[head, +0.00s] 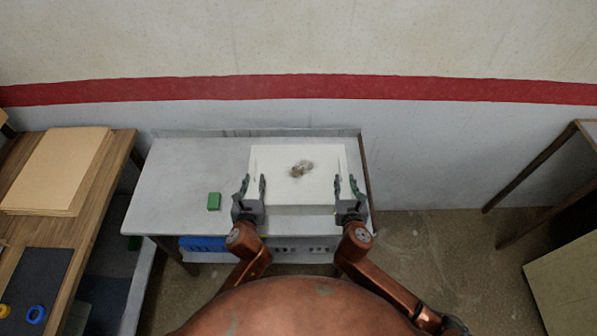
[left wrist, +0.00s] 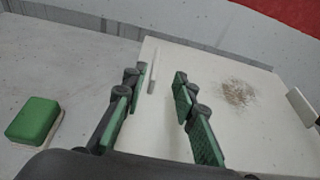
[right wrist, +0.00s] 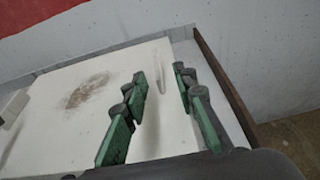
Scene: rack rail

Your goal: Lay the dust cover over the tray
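A flat white square panel (head: 322,165) with a brown, dusty-looking patch lies on the grey table's right half. I cannot tell whether it is the tray or the dust cover, and no separate cover shows clearly. A thin upright white strip (left wrist: 153,72) stands near its left edge, and a white block shows on the far side (left wrist: 302,105). My left gripper (head: 253,183) is open at the panel's front left, its fingers on either side of the strip's line. My right gripper (head: 345,183) is open at the front right. Both look empty; contact with the panel cannot be told.
A green block (head: 214,201) lies on the grey table (head: 175,180), left of my left gripper. A blue bin (head: 203,243) is below. A wooden bench (head: 100,190) with tan sheets (head: 55,168) stands at left. The wall is close behind the table.

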